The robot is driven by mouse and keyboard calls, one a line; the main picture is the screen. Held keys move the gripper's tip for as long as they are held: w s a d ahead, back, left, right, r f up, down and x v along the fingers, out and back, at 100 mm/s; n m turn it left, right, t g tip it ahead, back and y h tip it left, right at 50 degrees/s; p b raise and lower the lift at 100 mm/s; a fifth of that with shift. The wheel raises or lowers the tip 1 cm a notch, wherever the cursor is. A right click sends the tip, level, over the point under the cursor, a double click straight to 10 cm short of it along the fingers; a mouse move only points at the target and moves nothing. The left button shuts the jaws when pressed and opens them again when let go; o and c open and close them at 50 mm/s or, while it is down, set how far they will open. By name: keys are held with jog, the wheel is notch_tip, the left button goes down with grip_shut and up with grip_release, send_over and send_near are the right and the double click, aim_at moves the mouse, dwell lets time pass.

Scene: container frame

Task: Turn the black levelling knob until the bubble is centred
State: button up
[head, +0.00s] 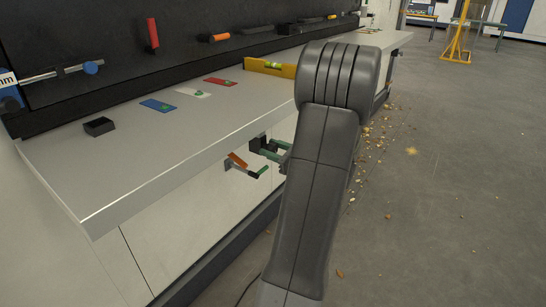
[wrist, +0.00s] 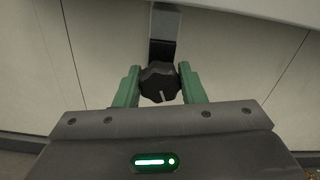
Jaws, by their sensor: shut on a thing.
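The black levelling knob (wrist: 160,83) has a pale line on its face and sits below a grey bracket under the bench edge. My gripper (wrist: 159,75) has green fingers, one on each side of the knob, and is shut on it. In the head view my gripper (head: 266,147) is partly hidden behind my arm, just below the bench front; I cannot make out the knob clearly there. A yellow spirit level (head: 284,71) with a green vial (head: 272,65) lies at the back of the bench. The bubble is too small to place.
The grey bench top (head: 150,180) carries a black block (head: 99,126) and blue (head: 158,105), white (head: 195,93) and red (head: 220,82) plates. Crumbs litter the floor at right.

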dwell(0.3)
jog(key=o, duration=1)
jog(key=b+v, duration=0.1)
jog(key=v, duration=1.3)
